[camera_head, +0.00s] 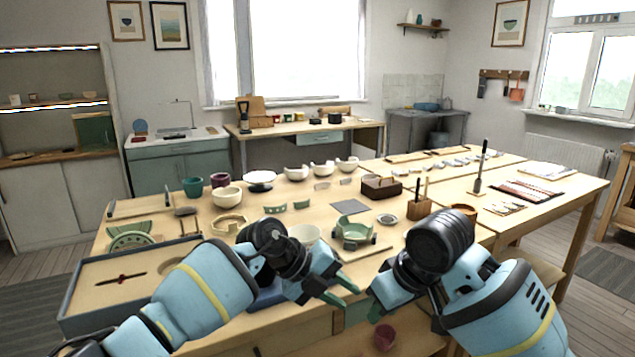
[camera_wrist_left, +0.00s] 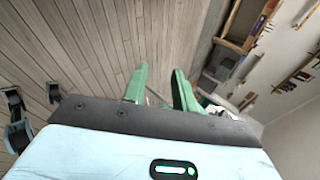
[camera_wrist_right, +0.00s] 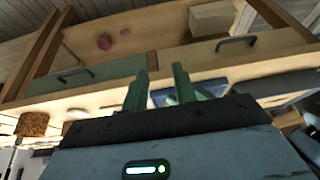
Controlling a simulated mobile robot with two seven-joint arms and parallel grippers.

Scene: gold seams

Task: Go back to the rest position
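My left gripper (camera_head: 342,291) hangs over the near edge of the wooden worktable (camera_head: 120,218), its green fingers pointing right. In the left wrist view its two fingers (camera_wrist_left: 160,88) stand apart with nothing between them. My right gripper is mostly hidden behind its own wrist in the head view; only a bit of green shows. In the right wrist view its fingers (camera_wrist_right: 160,88) are apart and empty, facing the table's front with its drawers. Both arms are bent in front of me, with the grippers close to each other.
A shallow tray (camera_head: 75,300) lies at the table's left. A green cracked bowl (camera_head: 356,231), white bowl (camera_head: 227,197), teal cup (camera_head: 193,187) and wooden box (camera_head: 381,188) stand on the table. A dark reddish pot (camera_head: 384,336) sits low between my arms.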

